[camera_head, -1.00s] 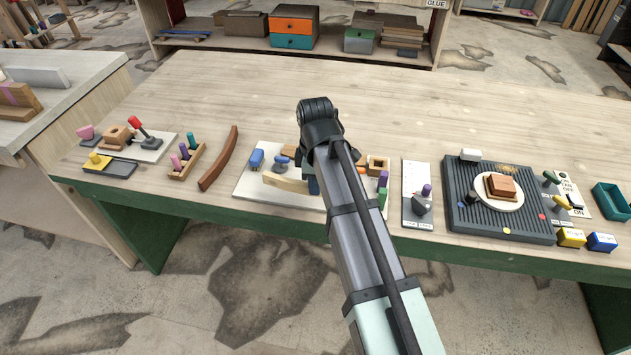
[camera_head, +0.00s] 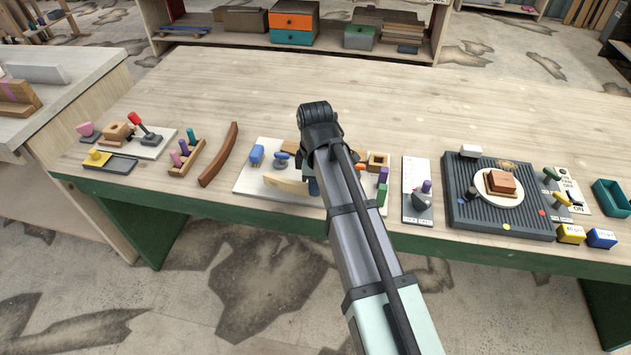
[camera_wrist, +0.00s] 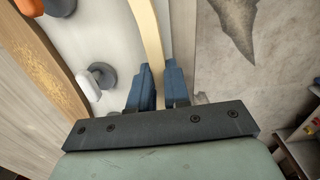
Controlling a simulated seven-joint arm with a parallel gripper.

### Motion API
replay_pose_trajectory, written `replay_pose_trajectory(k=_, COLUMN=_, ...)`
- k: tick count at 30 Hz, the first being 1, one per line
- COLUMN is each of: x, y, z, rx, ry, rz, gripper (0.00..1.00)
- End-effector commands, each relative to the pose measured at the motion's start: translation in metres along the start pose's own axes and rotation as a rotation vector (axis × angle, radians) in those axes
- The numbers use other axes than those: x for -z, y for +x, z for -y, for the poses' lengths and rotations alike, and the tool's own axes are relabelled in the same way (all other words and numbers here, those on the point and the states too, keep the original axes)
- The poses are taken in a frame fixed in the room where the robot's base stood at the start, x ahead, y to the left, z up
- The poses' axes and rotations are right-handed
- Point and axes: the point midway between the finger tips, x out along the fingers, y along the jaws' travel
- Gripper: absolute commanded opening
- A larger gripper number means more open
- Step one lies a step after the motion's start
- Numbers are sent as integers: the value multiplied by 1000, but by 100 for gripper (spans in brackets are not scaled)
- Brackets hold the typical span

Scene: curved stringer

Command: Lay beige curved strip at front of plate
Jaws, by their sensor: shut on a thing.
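The beige curved strip (camera_head: 284,184) shows at the front of the white plate (camera_head: 248,184), its right part hidden behind my arm. In the wrist view the strip (camera_wrist: 149,35) runs up from between the blue fingers of my gripper (camera_wrist: 160,88). The gripper is shut on the strip. In the wrist view the strip lies along the edge between the white plate (camera_wrist: 100,35) and the floor. I cannot tell whether the strip touches the plate. A brown wooden piece (camera_wrist: 50,60) lies on the plate's other side in the wrist view.
A dark brown curved strip (camera_head: 219,155) lies on the bench to the left. A ribbed dark board (camera_head: 500,225) stands to the right. The bench behind the plate (camera_head: 230,90) is clear.

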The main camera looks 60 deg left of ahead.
Motion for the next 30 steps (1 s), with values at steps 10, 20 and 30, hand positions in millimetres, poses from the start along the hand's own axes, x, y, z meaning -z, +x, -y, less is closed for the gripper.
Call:
replay_pose_trajectory(k=10, x=0, y=7, z=0, rx=-1, ry=0, rz=0, gripper=0)
replay_pose_trajectory(k=20, x=0, y=14, z=0, rx=0, ry=0, rz=0, gripper=0)
replay_pose_trajectory(k=30, x=0, y=14, z=0, rx=0, ry=0, rz=0, gripper=44)
